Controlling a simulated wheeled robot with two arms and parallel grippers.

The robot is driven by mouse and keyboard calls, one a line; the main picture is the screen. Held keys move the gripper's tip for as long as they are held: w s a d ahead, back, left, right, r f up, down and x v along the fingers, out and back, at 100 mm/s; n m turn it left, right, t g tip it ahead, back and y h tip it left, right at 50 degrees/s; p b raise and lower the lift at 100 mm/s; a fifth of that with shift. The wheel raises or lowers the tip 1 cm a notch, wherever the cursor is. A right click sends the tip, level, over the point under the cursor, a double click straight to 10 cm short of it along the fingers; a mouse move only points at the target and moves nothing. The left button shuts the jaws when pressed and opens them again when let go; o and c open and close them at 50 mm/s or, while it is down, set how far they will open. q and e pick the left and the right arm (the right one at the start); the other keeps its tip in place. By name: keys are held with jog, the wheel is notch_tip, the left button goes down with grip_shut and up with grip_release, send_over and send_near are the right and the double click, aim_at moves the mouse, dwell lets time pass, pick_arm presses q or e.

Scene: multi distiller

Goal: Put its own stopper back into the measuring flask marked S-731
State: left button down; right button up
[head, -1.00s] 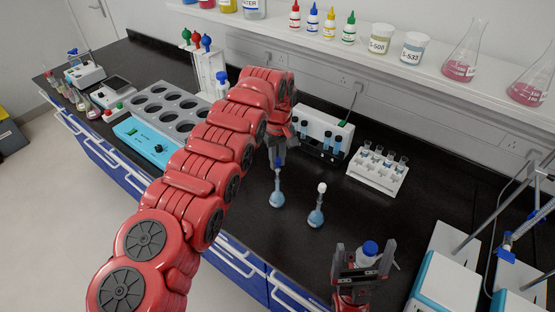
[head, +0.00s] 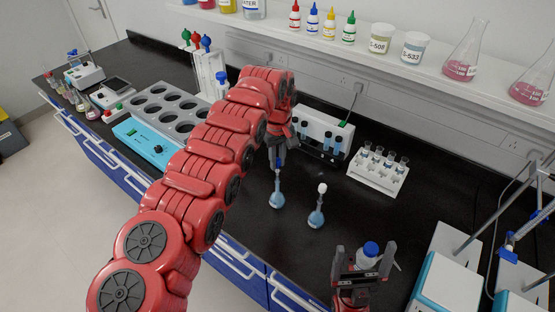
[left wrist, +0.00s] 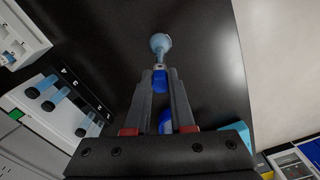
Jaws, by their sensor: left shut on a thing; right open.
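My left gripper (head: 279,161) is shut on a blue stopper, directly above a small round flask (head: 277,198) with pale blue liquid, upright on the black bench. In the left wrist view the blue stopper (left wrist: 160,80) sits between the fingertips, in line with the flask's neck (left wrist: 160,45). I cannot tell whether it is seated in the neck. A second similar flask (head: 316,217) stands to the right with a white stopper (head: 322,188) on it. No marking on either flask is readable. My right gripper (head: 364,266) is open and empty at the front.
A blue-capped bottle (head: 370,249) stands by my right gripper. Behind the flasks are a white device with blue vials (head: 325,130) and a white vial rack (head: 377,173). A block with round wells (head: 165,108) is left.

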pick_arm(q)
jog(key=shift+f+b, duration=0.55)
jog(key=shift+f, duration=0.5)
jog(key=c, duration=0.7)
grip_release()
